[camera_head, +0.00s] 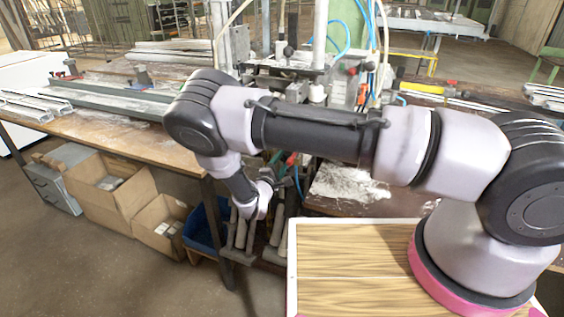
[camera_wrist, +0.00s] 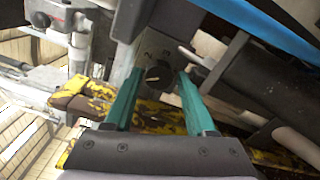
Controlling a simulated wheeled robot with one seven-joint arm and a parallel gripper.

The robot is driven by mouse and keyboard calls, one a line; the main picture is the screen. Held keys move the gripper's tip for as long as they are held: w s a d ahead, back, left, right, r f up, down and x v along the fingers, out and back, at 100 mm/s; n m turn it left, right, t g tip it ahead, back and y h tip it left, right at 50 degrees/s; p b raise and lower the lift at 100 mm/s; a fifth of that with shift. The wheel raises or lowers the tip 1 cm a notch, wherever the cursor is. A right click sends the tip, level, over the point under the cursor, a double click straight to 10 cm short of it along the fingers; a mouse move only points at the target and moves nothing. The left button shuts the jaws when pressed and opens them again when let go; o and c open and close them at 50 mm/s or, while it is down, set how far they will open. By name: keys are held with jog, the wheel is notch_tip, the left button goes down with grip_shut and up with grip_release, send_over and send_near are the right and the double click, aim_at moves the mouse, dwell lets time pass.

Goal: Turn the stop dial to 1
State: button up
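The stop dial is a dark round knob (camera_wrist: 160,74) on a grey plate (camera_wrist: 205,46) in the wrist view. In the head view my arm hides the dial.
A yellow, worn bar (camera_wrist: 92,100) runs behind my fingers. A blue strip (camera_wrist: 262,28) crosses the upper right of the wrist view. In the head view, a long workbench (camera_head: 125,135) stands left, with cardboard boxes (camera_head: 112,198) beneath it. Hoses and clamp parts crowd the machine behind my arm.

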jog(key=shift+s, duration=0.1)
jog(key=v, duration=1)
jog(key=shift+s, duration=0.3)
jog(key=shift+s+a, duration=0.1)
jog(key=shift+a, duration=0.05)
